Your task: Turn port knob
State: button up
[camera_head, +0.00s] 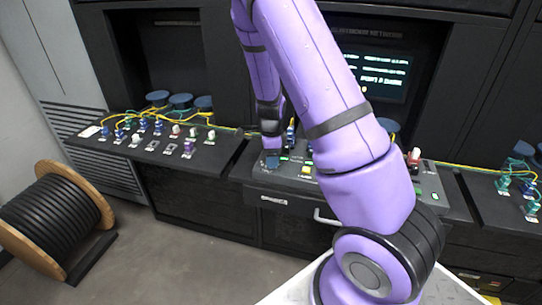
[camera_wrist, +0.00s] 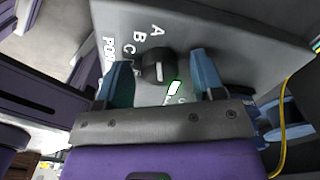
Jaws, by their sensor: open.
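The port knob (camera_wrist: 153,68) is a round black dial with a white mark, on a grey console panel (camera_wrist: 195,25). White letters A, B and C curve beside it, with partly hidden "PORT" lettering at the left. My gripper (camera_wrist: 163,72) is open, with one blue finger on each side of the knob. The knob is between the fingers; I see gaps and no clear contact. In the head view my gripper (camera_head: 271,160) is low at the console's left end, and I cannot make out the knob there.
A lit green indicator (camera_wrist: 174,88) sits near the knob. A yellow button (camera_head: 306,170) and a red-topped switch (camera_head: 414,155) are on the console. Left, a bench (camera_head: 160,152) carries connectors and yellow cables; a cable reel (camera_head: 55,220) is on the floor.

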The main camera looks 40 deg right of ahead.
jog(key=shift+c, duration=0.2)
jog(key=c, duration=0.9)
